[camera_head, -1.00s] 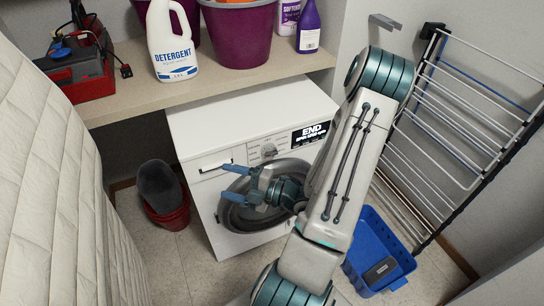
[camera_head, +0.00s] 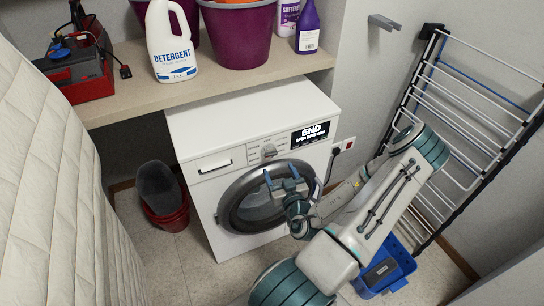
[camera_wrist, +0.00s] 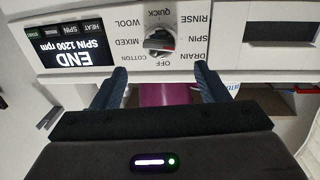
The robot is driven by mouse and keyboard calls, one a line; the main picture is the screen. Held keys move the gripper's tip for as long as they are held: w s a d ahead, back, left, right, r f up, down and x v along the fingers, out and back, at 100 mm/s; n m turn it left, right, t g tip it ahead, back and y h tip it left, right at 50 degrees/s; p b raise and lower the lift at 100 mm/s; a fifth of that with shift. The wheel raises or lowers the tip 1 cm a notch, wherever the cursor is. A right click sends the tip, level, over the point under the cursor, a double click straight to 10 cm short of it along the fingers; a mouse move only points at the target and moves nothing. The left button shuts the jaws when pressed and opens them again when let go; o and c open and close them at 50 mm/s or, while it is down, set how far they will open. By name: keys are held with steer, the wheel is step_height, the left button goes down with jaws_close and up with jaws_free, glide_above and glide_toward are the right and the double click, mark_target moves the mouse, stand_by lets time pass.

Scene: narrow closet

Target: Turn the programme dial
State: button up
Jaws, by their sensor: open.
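The programme dial (camera_head: 269,150) is a round silver knob on the white washing machine's (camera_head: 205,125) front panel, left of the lit display (camera_head: 310,134) reading END. In the wrist view, upside down, the dial (camera_wrist: 158,40) sits among labels such as OFF, COTTON, WOOL, QUICK and SPIN; its exact setting is hard to tell. My gripper (camera_head: 281,174) is open and empty, in front of the machine below the dial, near the top of the round door (camera_head: 235,205). In the wrist view its fingers (camera_wrist: 160,75) straddle the dial's line, with nothing between them.
A shelf (camera_head: 215,92) above the machine carries a detergent bottle (camera_head: 171,45), a purple bucket (camera_head: 238,35) and a red toolbox (camera_head: 80,75). A drying rack (camera_head: 470,110) leans right; a blue crate (camera_head: 385,270) stands on the floor. A red bucket (camera_head: 170,213) is left of the machine.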

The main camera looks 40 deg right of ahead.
mark_target(271, 155)
steer(key=x, duration=0.8)
steer(key=c, duration=0.9)
